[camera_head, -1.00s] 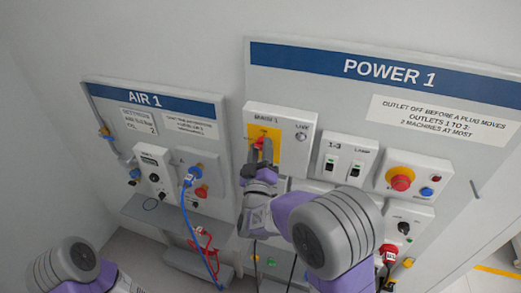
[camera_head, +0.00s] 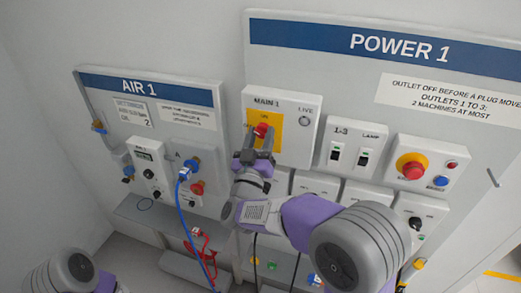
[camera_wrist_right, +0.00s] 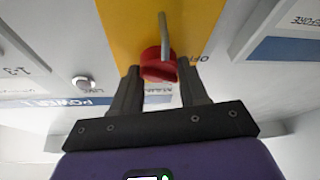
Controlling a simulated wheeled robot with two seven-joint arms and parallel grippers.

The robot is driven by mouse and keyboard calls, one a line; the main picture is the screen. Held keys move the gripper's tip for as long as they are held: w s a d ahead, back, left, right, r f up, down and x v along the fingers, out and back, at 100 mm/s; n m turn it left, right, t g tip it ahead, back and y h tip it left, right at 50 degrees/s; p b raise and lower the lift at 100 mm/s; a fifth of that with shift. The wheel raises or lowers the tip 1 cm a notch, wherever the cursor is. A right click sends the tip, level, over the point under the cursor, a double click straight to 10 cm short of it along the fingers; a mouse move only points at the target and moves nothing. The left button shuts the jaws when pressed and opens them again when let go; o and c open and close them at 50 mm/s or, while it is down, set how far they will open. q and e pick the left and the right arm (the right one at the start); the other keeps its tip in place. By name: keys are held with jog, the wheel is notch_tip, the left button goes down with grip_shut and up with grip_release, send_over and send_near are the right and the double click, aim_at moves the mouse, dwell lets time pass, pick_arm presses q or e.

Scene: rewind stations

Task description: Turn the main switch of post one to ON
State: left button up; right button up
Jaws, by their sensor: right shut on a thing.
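The main switch is a red knob (camera_head: 262,130) on a yellow plate (camera_head: 277,132) of the MAIN 1 box (camera_head: 300,105), on the POWER 1 panel. My right gripper (camera_head: 257,138) is at the knob from below, one finger to each side. In the right wrist view the gripper (camera_wrist_right: 155,75) has the red knob (camera_wrist_right: 158,64) between its fingertips, and a thin grey rod stands out over the knob. Part of an OFF label shows beside it there. Which mark the knob points to is unclear. My left arm shows at bottom left, its gripper out of frame.
The LIVE lamp (camera_head: 304,121) is right of the knob. Two rocker switches (camera_head: 350,155) and a red emergency button (camera_head: 411,167) are further right. The AIR 1 panel (camera_head: 150,135) with a blue hose (camera_head: 186,222) is at left. Black cables hang below my right gripper.

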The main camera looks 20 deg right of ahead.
jog(key=m+g+h+b, duration=0.1)
jog(key=m+b, duration=0.1)
jog(key=m+h+b, duration=0.1)
jog(key=m+b, duration=0.1)
jog(key=m, duration=0.1)
jog(key=m+g+h+b, duration=0.1)
jog(key=m+b, duration=0.1)
jog(key=m, duration=0.1)
jog(key=shift+f+g+h+b, duration=0.25)
jog(key=shift+g+h+b, duration=0.05)
jog(key=shift+h, duration=0.1)
jog(key=m+b, duration=0.1)
jog(key=m, duration=0.1)
jog(key=m+g+h+b, duration=0.1)
jog(key=m, duration=0.1)
jog(key=shift+w+a+g, duration=0.1)
jog(key=shift+g, duration=0.2)
jog(key=shift+r+m+g+h+b, duration=0.15)
jog(key=shift+m+g+b, duration=0.35)
jog(key=shift+m, duration=0.55)
jog(key=shift+r+m+g+h+b, duration=0.1)
jog(key=shift+m+g+h+b, duration=0.3)
jog(key=shift+m, duration=0.95)
jog(key=o, duration=1.1)
jog(key=shift+c, duration=0.2)
jog(key=shift+a, duration=0.1)
jog(key=v, duration=0.7)
jog(key=shift+s, duration=0.2)
